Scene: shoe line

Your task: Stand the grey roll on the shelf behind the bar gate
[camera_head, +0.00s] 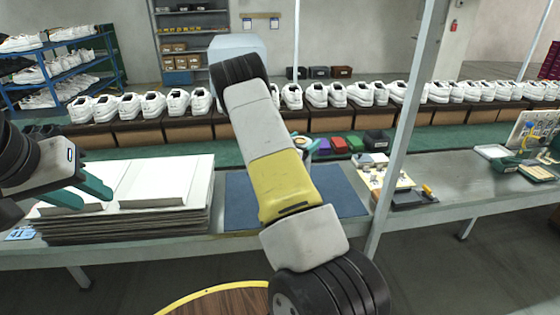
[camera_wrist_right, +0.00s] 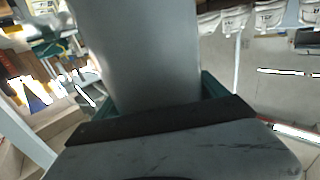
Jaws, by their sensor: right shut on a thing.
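The grey roll (camera_wrist_right: 150,45) fills the upper middle of the right wrist view, between the teal fingers of my right gripper (camera_wrist_right: 160,95), which is shut on it. In the head view the roll (camera_head: 237,43) shows as a pale grey shape just above my black right wrist, which hides the fingers. My right arm reaches forward over the bench. My left gripper (camera_head: 96,200) is open and empty, its teal fingers apart over the left of a stack of white sheets. I cannot make out the bar gate or tell which shelf lies behind it.
White sheets (camera_head: 168,184) are stacked on the bench beside a blue mat (camera_head: 342,190). A metal post (camera_head: 400,125) stands right of my arm. Shoes (camera_head: 340,95) line the conveyor behind. A blue rack (camera_head: 62,72) and a grey shelf unit (camera_head: 190,43) stand further back.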

